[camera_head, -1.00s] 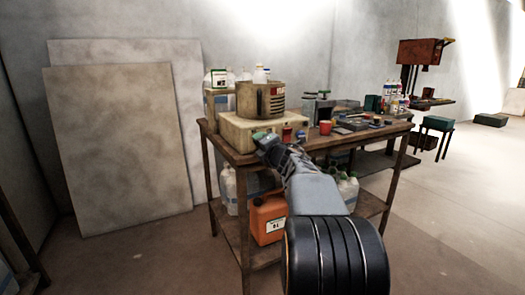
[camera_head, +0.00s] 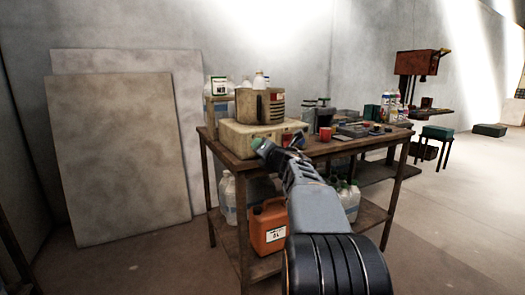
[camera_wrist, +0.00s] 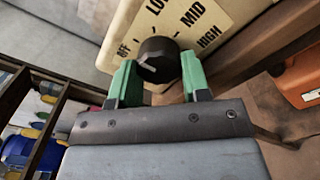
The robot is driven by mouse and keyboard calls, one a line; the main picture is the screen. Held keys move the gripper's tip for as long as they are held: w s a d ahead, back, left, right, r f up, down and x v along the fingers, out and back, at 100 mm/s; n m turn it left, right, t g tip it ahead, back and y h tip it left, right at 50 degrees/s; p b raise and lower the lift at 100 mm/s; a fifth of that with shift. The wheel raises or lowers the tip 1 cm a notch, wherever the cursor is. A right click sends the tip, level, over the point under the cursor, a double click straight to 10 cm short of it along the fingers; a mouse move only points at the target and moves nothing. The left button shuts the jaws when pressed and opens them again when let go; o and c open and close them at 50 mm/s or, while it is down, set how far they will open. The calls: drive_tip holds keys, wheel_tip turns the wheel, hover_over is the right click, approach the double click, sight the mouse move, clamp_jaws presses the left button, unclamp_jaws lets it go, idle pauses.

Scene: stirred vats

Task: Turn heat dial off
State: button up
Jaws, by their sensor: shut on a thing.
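The heat dial (camera_wrist: 157,60) is a round black knob on a cream panel (camera_wrist: 187,17) marked OFF, LOW, MID and HIGH. In the wrist view my gripper (camera_wrist: 159,72) has one green finger on each side of the dial and is shut on it. The OFF mark is near the left finger. I cannot tell clearly which mark the dial points to. In the head view the cream heater base (camera_head: 240,135) stands on the bench's left end, with my gripper (camera_head: 261,147) at its front. The dial is hidden there by my gripper.
A beige vessel (camera_head: 246,106) stands on the heater. A red cup (camera_head: 326,134) and other items crowd the wooden bench (camera_head: 236,163) to the right. An orange canister (camera_head: 269,230) and clear jugs sit on the lower shelf.

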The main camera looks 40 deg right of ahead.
drive_tip(key=o, duration=0.9)
drive_tip(key=shift+o, duration=0.2)
drive_tip(key=s+a+p, duration=0.2)
drive_tip(key=s, duration=1.1)
drive_tip(key=shift+s, duration=0.35)
